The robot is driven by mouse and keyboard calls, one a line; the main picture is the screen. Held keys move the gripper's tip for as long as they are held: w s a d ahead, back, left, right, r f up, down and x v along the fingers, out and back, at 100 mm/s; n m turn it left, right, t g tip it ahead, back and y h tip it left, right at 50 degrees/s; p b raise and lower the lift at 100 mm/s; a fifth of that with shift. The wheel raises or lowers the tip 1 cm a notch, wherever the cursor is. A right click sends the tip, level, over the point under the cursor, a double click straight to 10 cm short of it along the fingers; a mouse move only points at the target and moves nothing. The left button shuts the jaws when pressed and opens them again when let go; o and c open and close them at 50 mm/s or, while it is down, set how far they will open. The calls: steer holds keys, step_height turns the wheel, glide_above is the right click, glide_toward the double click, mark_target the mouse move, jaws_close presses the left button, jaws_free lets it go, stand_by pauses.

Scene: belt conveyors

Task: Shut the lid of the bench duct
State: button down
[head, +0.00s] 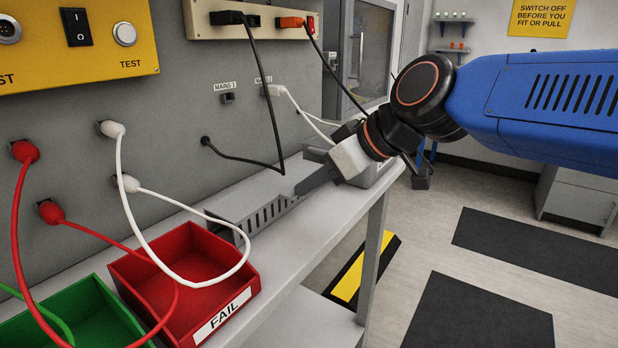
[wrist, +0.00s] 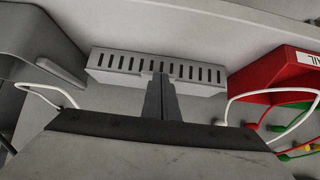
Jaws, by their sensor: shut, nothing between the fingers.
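The bench duct (head: 268,217) is a long grey box with a slotted front wall, lying along the bench against the panel. It also shows in the wrist view (wrist: 110,63), slots along its wall. A flat grey lid (head: 240,196) lies over its top and looks about level; I cannot tell whether it is fully seated. My gripper (head: 301,189) is shut and empty, reaching down from the right with its fingertips at the duct's upper front edge. In the wrist view the fingers (wrist: 159,78) overlap the middle of the duct; contact is unclear.
A red FAIL bin (head: 222,318) and a green bin (head: 85,325) stand left of the duct. White and red leads hang over them. A grey instrument (head: 375,177) sits right of the duct, behind my gripper. A black cable (head: 250,160) hangs above the duct.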

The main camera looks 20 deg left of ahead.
steer(key=shift+f, duration=0.55)
steer(key=d+f+v, duration=0.1)
steer(key=v, duration=1.1)
steer(key=d+f+m+t+h, duration=0.15)
steer(key=d+f+m, duration=0.25)
steer(key=d+f, duration=0.5)
steer(key=d+f+m+t+h, duration=0.1)
steer(key=d+f+m+h, duration=0.4)
steer(key=d, duration=0.7)
steer(key=s+d+f+m+h, duration=0.1)
steer(key=s+d+f+m, duration=0.2)
steer(key=d+f, duration=0.4)
steer(key=s+d+f+m+h, duration=0.1)
steer(key=s+d+f+m, duration=0.1)
steer(key=s+d+f, duration=0.3)
steer(key=d+f, duration=0.2)
steer(key=d, duration=0.1)
steer(key=shift+s+d+m+h, duration=0.2)
steer(key=shift+s+m+h, duration=0.1)
steer(key=shift+m+h, duration=0.1)
steer(key=shift+a+f, duration=0.1)
